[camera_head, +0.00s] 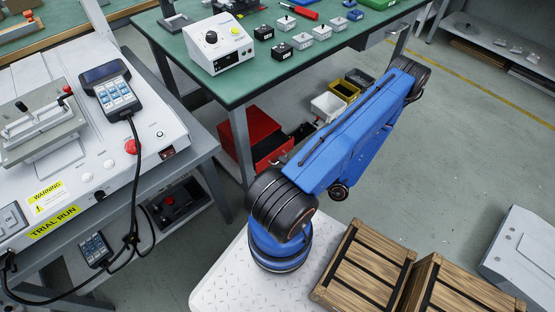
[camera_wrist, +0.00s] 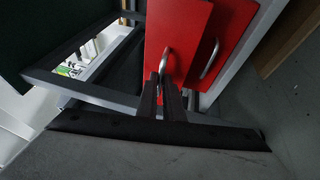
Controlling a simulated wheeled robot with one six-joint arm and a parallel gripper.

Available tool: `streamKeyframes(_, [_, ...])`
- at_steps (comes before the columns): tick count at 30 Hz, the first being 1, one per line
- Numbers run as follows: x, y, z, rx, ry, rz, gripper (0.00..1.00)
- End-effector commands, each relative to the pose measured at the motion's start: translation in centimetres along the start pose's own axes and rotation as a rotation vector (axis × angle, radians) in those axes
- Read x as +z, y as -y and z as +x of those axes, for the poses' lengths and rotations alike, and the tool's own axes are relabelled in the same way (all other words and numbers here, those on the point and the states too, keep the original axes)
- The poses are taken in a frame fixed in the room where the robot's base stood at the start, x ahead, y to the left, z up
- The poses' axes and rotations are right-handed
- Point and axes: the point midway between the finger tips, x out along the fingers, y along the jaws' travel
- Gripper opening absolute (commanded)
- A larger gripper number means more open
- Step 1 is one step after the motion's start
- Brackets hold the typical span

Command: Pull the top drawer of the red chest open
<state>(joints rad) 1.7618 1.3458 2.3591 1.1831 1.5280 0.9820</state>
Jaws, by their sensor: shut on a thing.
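The red chest (camera_head: 248,132) stands on the floor under the green-topped bench, partly hidden by my arm and the bench leg. In the wrist view, two red drawer fronts show, tilted in the picture. The nearer drawer front (camera_wrist: 176,30) overlaps the other drawer front (camera_wrist: 222,42) and appears to stand out in front of it. Each has a curved metal handle. My gripper (camera_wrist: 164,76) is shut on the nearer front's handle (camera_wrist: 165,58). The other handle (camera_wrist: 209,59) is free. In the head view my gripper is hidden behind my arm.
The green bench (camera_head: 262,82) with its leg (camera_head: 240,140) is close to the chest. White and yellow bins (camera_head: 328,107) stand on the floor right of it. Wooden crates (camera_head: 365,265) are at the front. Open floor lies to the right.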

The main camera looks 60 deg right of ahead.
Motion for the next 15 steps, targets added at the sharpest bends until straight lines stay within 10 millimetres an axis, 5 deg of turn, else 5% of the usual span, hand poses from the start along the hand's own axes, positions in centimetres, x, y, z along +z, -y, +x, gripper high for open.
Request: streamKeyframes(15, [-1.9,-0.9,-5.0,-0.003,0.006,-0.004,0.0])
